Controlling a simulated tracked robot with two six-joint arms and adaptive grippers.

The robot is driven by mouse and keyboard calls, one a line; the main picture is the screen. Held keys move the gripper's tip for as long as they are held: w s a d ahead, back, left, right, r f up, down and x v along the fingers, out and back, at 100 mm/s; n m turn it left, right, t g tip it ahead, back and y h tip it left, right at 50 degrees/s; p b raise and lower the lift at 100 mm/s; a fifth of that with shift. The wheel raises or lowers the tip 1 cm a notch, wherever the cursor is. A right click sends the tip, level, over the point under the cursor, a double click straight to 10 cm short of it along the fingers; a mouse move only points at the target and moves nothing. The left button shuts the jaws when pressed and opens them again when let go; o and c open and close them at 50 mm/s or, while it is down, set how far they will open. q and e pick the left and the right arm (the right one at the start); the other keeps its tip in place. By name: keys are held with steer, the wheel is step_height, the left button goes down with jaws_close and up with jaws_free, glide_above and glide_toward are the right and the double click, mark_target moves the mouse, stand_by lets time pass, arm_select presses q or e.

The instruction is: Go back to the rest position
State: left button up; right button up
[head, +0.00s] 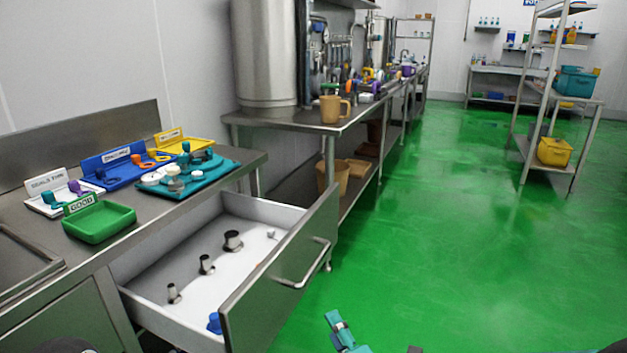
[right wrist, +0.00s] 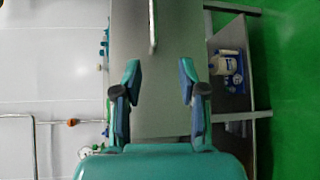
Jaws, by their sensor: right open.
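My right gripper (head: 340,330) shows only in part at the bottom edge of the head view, as a teal piece over the green floor. In the right wrist view its two teal and dark blue fingers (right wrist: 160,80) stand wide apart with nothing between them. A grey metal surface lies behind the fingers, with a thin bar (right wrist: 152,25) near the top. In the head view the gripper is apart from the open drawer (head: 262,298). My left gripper does not show.
The drawer juts out, with several dark fittings and a blue piece (head: 214,323) inside. On the bench are a green GOOD tray (head: 98,224), a blue tray (head: 112,178), a yellow tray (head: 190,148) and a teal mat (head: 222,172). Green floor (head: 430,240) is clear on the right.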

steer(key=d+m+g+h+p, duration=0.2)
steer(key=d+p, duration=0.5)
steer(key=p, duration=0.5)
steer(key=s+d+f+m+g+p, duration=0.3)
steer(key=s+f+m+g+p, duration=0.15)
steer(key=s+m+p, duration=0.35)
steer(key=s+a+f+m+g+p, duration=0.1)
steer(key=s+f+m+g, duration=0.1)
steer(key=s+m+g, duration=0.2)
steer(key=s+a+f+m+g+p, duration=0.1)
steer(key=s+m+g, duration=0.3)
steer(key=s+m, duration=0.6)
steer(key=shift+s+f+m+y+p, duration=0.2)
steer(key=shift+f+m+y+p, duration=0.2)
steer(key=shift+f+m+p, duration=0.4)
